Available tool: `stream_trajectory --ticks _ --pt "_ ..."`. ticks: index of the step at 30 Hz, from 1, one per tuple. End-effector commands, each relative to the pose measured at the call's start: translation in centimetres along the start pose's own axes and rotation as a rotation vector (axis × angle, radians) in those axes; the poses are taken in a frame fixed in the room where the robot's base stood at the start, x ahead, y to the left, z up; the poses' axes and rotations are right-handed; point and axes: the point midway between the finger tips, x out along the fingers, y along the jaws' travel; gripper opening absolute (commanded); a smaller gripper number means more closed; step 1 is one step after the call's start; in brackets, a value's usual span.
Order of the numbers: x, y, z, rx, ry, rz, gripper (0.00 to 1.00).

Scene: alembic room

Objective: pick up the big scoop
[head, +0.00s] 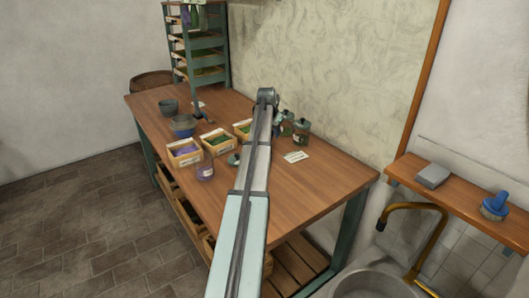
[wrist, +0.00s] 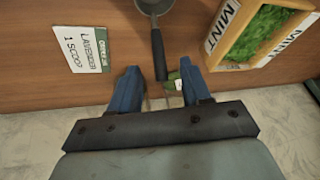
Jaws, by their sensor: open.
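A scoop (wrist: 158,54) lies on the wooden table in the wrist view, its dark handle pointing down the picture. Its grey bowl (wrist: 154,5) is cut off by the top edge. Only one scoop shows there, so I cannot compare sizes. My gripper (wrist: 158,70) is open, with its two blue fingers apart on either side of the handle's end. I cannot tell how high above the handle they are. In the head view my arm covers the middle of the table, and I cannot make out the fingers.
A lavender order card (wrist: 84,48) lies left of the scoop, and a mint box (wrist: 262,35) stands close on its right. A small green thing with a white label (wrist: 176,82) shows between the fingers. Jars (head: 301,130) stand by the wall, and a rack (head: 178,45) at the back.

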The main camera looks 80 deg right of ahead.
Motion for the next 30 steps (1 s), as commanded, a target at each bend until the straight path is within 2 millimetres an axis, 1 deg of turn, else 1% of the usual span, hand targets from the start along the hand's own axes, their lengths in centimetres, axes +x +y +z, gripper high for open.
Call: stream_trajectory --ticks 5,8,14,18,21,26,30 --pt "0.5 0.0 0.0 0.0 0.0 0.0 0.48" --pt "1.2 0.0 0.2 0.0 0.0 0.0 0.48" --pt "3.7 -0.1 0.7 -0.001 -0.001 0.001 0.48" --pt "5.2 -0.1 0.6 -0.001 0.0 0.0 0.48" --pt "5.5 -0.1 0.6 -0.001 0.001 0.0 0.48" --pt "5.5 -0.1 0.6 -0.001 0.001 0.0 0.48" --pt "5.5 -0.1 0.6 -0.001 0.001 0.0 0.35"
